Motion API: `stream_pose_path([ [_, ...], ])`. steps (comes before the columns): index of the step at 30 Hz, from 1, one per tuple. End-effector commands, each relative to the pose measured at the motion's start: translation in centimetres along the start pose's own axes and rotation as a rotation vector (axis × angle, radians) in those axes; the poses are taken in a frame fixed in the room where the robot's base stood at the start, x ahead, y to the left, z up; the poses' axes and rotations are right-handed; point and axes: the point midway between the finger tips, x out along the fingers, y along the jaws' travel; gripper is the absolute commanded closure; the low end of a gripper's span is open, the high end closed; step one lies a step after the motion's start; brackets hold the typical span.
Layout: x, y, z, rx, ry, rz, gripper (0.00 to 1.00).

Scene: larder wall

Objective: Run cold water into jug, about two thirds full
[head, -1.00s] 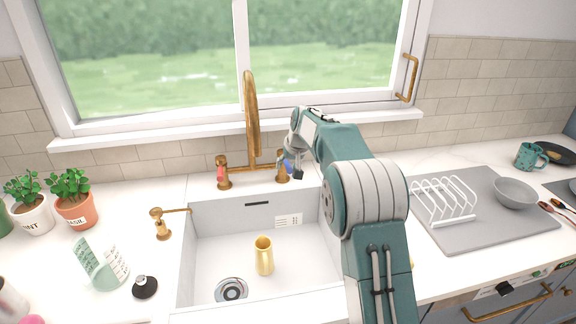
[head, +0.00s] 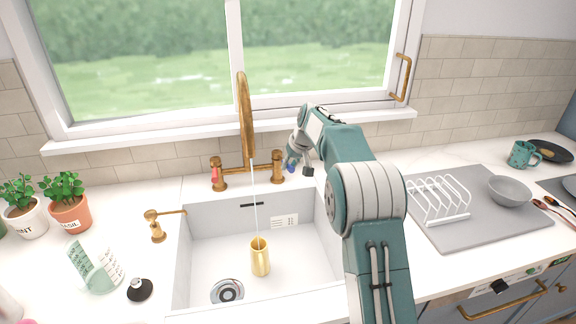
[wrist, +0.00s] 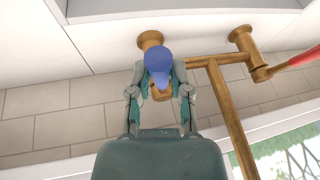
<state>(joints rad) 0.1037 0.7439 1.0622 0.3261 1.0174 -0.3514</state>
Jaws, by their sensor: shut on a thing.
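The gold jug (head: 260,260) stands upright in the white sink, below the brass spout (head: 246,115). A thin stream of water (head: 255,200) falls from the spout to the jug's mouth; the level inside cannot be made out. My gripper (head: 298,165) is at the right-hand tap valve (head: 277,168). In the wrist view its fingers (wrist: 160,82) are shut on the blue tap handle (wrist: 158,60). The red tap handle (head: 214,172) is on the left valve, apart from my gripper.
The sink (head: 205,262) has a drain (head: 227,291) left of the jug. A small brass dispenser (head: 155,226), a pale green measuring jug (head: 100,274) and plant pots stand left. A drying mat (head: 450,232) with a white rack (head: 437,200) lies right. The window is behind the tap.

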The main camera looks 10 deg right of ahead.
Motion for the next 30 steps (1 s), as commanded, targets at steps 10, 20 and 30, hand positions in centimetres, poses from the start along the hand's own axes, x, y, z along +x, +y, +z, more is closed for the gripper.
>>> stream_pose_path([
  [10,0.0,0.0,0.0,0.001,0.001,0.001,0.40],
  [20,-1.1,0.0,-0.1,0.001,0.004,0.002,0.40],
  [30,-7.9,0.0,-0.1,0.001,0.004,0.003,0.40],
])
